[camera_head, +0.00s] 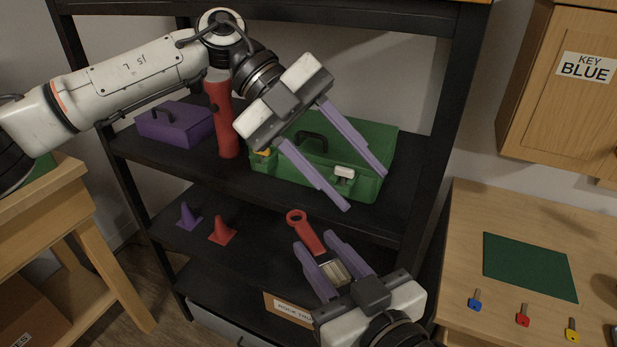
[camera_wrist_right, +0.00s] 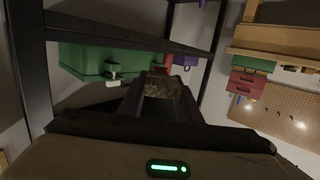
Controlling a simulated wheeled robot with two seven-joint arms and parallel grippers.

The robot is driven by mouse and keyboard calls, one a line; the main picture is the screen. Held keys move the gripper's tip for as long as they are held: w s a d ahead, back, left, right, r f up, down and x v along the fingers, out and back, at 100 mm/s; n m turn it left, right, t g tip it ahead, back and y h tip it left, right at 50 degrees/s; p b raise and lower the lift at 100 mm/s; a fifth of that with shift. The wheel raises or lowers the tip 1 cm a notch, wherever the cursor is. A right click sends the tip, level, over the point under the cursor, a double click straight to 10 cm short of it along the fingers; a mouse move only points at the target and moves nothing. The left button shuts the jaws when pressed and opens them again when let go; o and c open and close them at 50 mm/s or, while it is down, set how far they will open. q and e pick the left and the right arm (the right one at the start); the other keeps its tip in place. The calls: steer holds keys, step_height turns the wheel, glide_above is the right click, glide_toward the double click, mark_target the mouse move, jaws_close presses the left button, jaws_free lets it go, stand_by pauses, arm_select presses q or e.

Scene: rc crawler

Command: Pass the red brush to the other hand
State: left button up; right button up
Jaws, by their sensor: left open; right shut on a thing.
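The red brush (camera_head: 309,234) has a ringed red handle and pale bristles. My right gripper (camera_head: 314,240) comes up from the bottom of the head view and is shut on it, with the handle end pointing up and away past the fingertips. In the right wrist view the bristles of the brush (camera_wrist_right: 160,88) show between the dark fingers. My left gripper (camera_head: 366,191) is open and empty, its two purple fingers spread in front of the green toolbox. It is above and to the right of the brush handle, apart from it.
A black shelf unit (camera_head: 420,190) holds the green toolbox (camera_head: 385,140), a purple box (camera_head: 172,124) and a red cylinder (camera_head: 226,140). Two small cones (camera_head: 222,229) stand on the shelf below. A wooden table (camera_head: 465,240) with keys and a green mat (camera_head: 530,267) is at right.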

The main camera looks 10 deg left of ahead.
mark_target(309, 227)
arm_select(q)
steer(key=a+f+t+y, duration=0.1)
steer(key=y, duration=0.2)
steer(key=a+f+n+t+y, duration=0.1)
steer(key=a+y, duration=0.1)
steer(key=y, duration=0.1)
steer(key=w+a+f+n+y, duration=0.1)
steer(key=y, duration=0.1)
steer(key=shift+a+f+t+y, duration=0.15)
steer(key=shift+a+t+y, duration=0.1)
steer(key=shift+t+y, duration=0.15)
steer(key=shift+w+a+n+y, duration=0.1)
steer(key=shift+a+n+y, duration=0.2)
steer(key=shift+a, duration=0.05)
steer(key=shift+w+a+f+t, duration=0.15)
steer(key=shift+a+t, duration=0.05)
steer(key=shift+t, duration=0.1)
steer(key=shift+f, duration=3.5)
steer(key=shift+d, duration=0.1)
jaws_close()
arm_select(e)
steer(key=shift+a, duration=0.1)
steer(key=o, duration=1.1)
steer(key=shift+s, duration=0.1)
